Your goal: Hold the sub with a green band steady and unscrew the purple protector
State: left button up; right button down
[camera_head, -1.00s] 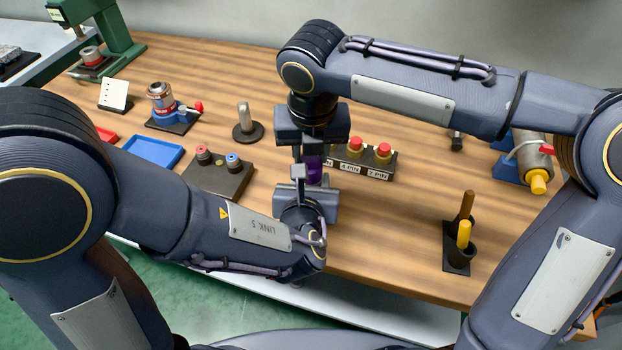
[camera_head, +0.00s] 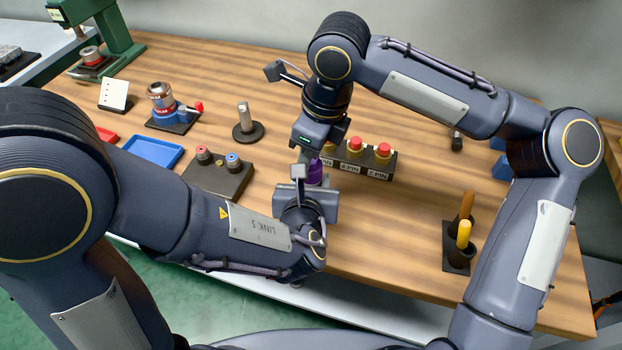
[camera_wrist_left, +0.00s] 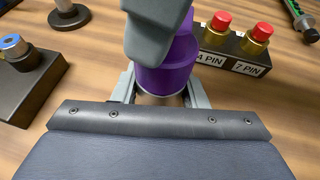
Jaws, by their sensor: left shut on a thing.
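The purple protector (camera_head: 315,174) stands upright just above my left gripper (camera_head: 312,190), and it shows large in the left wrist view (camera_wrist_left: 168,70). In that view, my left fingers are shut around a pale metal part under the protector, the sub (camera_wrist_left: 160,99). I see no green band; most of the sub is hidden by the gripper. My right gripper (camera_head: 311,155) reaches down at the top of the protector. One grey right finger (camera_wrist_left: 155,32) covers part of the protector in the left wrist view. Whether the right jaws grip it cannot be told.
A black rack (camera_head: 362,162) with red-capped connectors, labelled with pin counts, stands close right of the protector. A black block (camera_head: 218,178) with red and blue rings sits left. A tool holder (camera_head: 457,252) stands right. The wood between rack and holder is clear.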

jog(key=shift+s+a+n, duration=0.1)
jog(key=shift+a+n, duration=0.05)
jog(key=shift+n, duration=0.45)
jog(key=shift+d+n, duration=0.2)
jog(key=shift+n, duration=0.1)
jog(key=c, duration=1.1)
grip_release()
